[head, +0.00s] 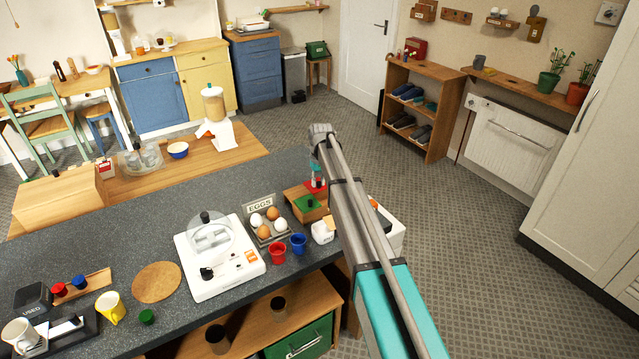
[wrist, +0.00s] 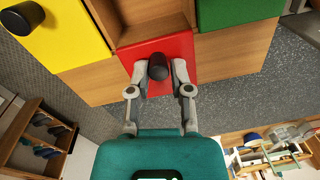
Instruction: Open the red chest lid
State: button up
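The red chest lid (wrist: 160,45) lies flat and looks closed on a wooden chest, with a dark round knob (wrist: 158,67) standing on it. My gripper (wrist: 159,68) is open, with one finger on each side of the knob. Small gaps seem to show between the fingers and the knob, so I cannot tell that either finger touches it. In the head view, the wooden chest (head: 292,193) sits at the counter's far edge, and my arm partly hides it and my gripper.
A yellow lid (wrist: 62,42) with a dark knob and a green lid (wrist: 228,12) flank the red one. On the dark counter (head: 130,235) stand an egg tray (head: 260,205), red cup (head: 277,249), blue cup (head: 298,243) and white appliance (head: 240,280). Carpeted floor is clear to the right.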

jog(key=o, duration=0.4)
jog(key=shift+w, duration=0.1)
